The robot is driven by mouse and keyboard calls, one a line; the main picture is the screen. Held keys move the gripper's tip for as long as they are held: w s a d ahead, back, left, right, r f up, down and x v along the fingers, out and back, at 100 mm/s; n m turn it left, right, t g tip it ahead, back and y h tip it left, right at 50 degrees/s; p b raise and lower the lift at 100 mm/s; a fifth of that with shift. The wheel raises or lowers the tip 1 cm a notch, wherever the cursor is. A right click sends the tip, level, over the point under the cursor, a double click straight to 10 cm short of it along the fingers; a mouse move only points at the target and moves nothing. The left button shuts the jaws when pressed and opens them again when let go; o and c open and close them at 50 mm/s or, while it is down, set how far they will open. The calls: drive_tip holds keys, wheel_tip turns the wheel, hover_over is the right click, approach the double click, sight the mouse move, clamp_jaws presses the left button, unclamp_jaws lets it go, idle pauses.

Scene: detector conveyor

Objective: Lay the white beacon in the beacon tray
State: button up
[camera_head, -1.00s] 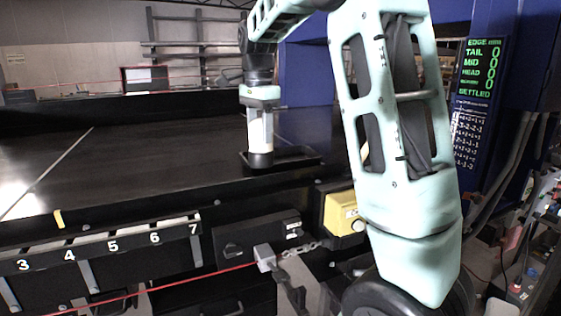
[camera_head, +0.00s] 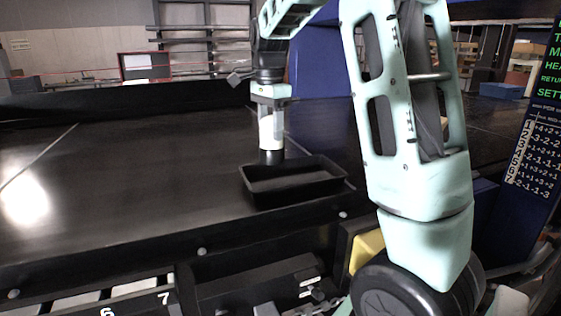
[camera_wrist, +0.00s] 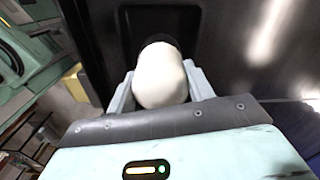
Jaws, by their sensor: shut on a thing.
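The white beacon (camera_head: 266,132) is an upright white cylinder with a dark lower end. My gripper (camera_head: 271,110) is shut on it from above. In the wrist view, the beacon's rounded white end (camera_wrist: 160,76) sits between the two pale jaws, its dark end beyond. The beacon tray (camera_head: 292,198) is a black, shallow, open tray on the dark conveyor top. The beacon's lower end overlaps the tray's far rim in the head view; I cannot tell whether it touches. In the wrist view the tray (camera_wrist: 121,30) lies beyond the beacon. Its visible floor is empty.
The black conveyor top (camera_head: 130,180) is clear to the left of the tray. A numbered rail (camera_head: 140,289) and dark boxes line the front edge. A blue panel (camera_head: 325,75) stands behind my arm, and a display board (camera_head: 545,120) is at far right.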

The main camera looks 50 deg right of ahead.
sight(270, 113)
wheel_tip(270, 113, down, 7)
drive_tip(key=shift+f+p, duration=0.2)
drive_tip(key=shift+p, duration=0.65)
drive_tip(key=shift+f, duration=0.1)
drive_tip(key=o, duration=1.2)
wheel_tip(270, 113, up, 12)
drive_tip(key=shift+r+b, duration=0.15)
drive_tip(key=shift+b, duration=1)
